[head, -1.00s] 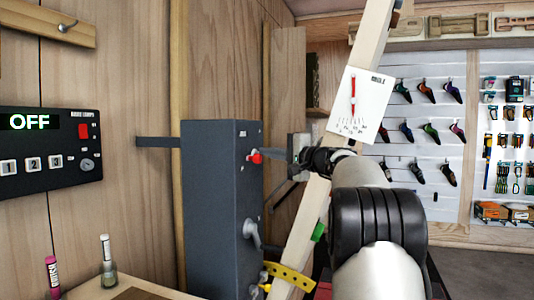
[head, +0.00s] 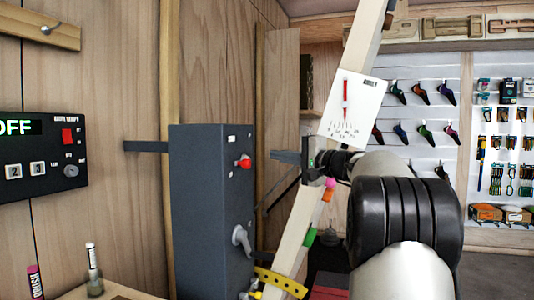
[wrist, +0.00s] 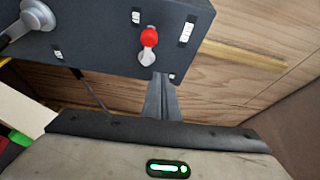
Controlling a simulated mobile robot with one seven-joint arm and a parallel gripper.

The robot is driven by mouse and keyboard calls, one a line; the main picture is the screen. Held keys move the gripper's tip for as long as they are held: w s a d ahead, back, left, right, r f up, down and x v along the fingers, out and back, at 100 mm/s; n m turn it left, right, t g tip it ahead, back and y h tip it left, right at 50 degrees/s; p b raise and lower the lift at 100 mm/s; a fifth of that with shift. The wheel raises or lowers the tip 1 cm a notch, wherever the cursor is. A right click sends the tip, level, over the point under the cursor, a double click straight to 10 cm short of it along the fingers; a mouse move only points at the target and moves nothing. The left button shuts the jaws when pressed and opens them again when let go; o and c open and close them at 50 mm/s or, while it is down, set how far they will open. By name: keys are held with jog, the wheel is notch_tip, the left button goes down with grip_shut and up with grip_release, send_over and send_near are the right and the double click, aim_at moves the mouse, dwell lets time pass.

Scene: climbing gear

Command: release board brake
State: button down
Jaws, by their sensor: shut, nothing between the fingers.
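A dark grey box (head: 210,210) stands by the wooden wall in the head view. Its front carries a small lever with a red knob (head: 243,162) and, lower down, a larger grey handle (head: 241,238). In the wrist view the red knob (wrist: 149,37) is just ahead of the fingertips, and the grey handle (wrist: 30,20) is at the upper left. Which one is the brake cannot be told. My gripper (head: 273,155) is shut and empty, right of the red knob with a gap; its fingers also show in the wrist view (wrist: 162,78). A tilted pale wooden board (head: 362,45) stands behind my wrist.
A gauge card (head: 353,108) with a red needle is on the board. A yellow perforated strip (head: 281,282) lies low beside the box. A control panel (head: 40,155) reading OFF is on the left wall. Climbing shoes (head: 425,131) hang at the back right.

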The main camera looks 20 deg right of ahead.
jog(key=shift+s+d+f, duration=0.25)
jog(key=shift+s+d, duration=0.15)
jog(key=shift+s, duration=0.2)
jog(key=shift+s+d+f, duration=0.25)
jog(key=shift+s+d, duration=0.15)
jog(key=shift+s, duration=0.15)
jog(key=shift+a, duration=0.1)
